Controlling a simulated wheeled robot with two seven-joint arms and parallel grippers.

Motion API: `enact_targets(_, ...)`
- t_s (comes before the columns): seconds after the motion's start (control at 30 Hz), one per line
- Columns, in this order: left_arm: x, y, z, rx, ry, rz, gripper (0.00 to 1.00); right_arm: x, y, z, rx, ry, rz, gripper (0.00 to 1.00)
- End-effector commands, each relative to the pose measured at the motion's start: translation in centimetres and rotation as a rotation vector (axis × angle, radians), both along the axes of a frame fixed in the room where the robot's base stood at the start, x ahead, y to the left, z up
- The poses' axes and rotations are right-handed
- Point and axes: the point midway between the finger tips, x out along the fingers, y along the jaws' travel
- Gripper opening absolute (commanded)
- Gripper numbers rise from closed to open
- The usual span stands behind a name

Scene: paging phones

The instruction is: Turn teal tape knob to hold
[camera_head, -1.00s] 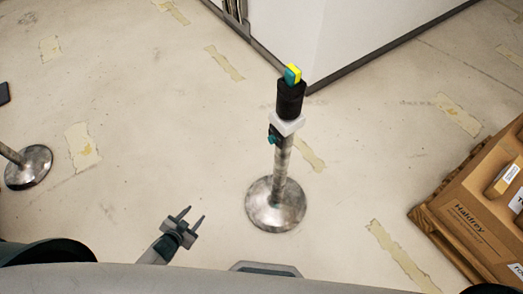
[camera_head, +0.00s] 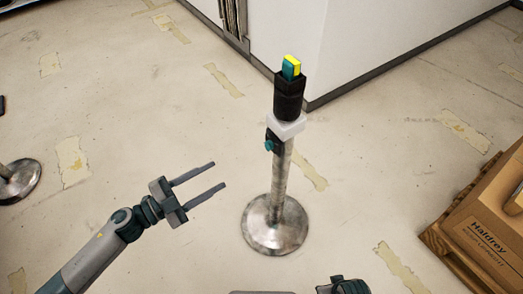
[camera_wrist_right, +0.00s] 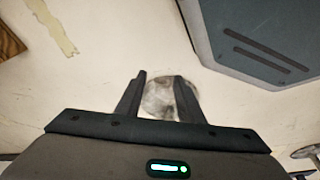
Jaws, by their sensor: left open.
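A metal post stands upright on a round base (camera_head: 275,228) in the head view. A small teal knob (camera_head: 268,146) sits on a dark block on the post's left side, below a white collar (camera_head: 287,128). Above the collar is a black head (camera_head: 289,95) topped by a teal and yellow piece (camera_head: 291,67). My left gripper (camera_head: 219,175) is open and empty, left of the post and below the knob in the picture, apart from both. My right gripper (camera_wrist_right: 159,77) shows in the right wrist view with its fingers apart; the round base shows between and behind them.
A cardboard box (camera_head: 485,225) on a wooden pallet stands at the right. A white wall corner (camera_head: 310,60) is behind the post. Another post's base (camera_head: 18,182) is at the left edge. The floor between is clear, with tape patches.

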Motion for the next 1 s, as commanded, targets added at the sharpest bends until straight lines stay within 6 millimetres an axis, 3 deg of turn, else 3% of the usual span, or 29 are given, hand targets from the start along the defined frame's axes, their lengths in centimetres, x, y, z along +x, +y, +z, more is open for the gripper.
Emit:
enact_targets(0.27,0.3,-0.3,0.0,-0.001,0.001,0.003,0.42,0.0,0.0,-0.1,0.0,0.0,0.0,0.34)
enact_targets(0.47,1.4,-1.8,0.1,-0.002,0.0,0.004,0.42,-0.1,-0.1,-0.7,0.0,0.001,0.0,0.34)
enact_targets(1.0,6.9,-9.3,0.2,-0.002,0.0,0.004,0.42,-1.0,-0.4,-3.8,-0.001,0.007,-0.001,0.34)
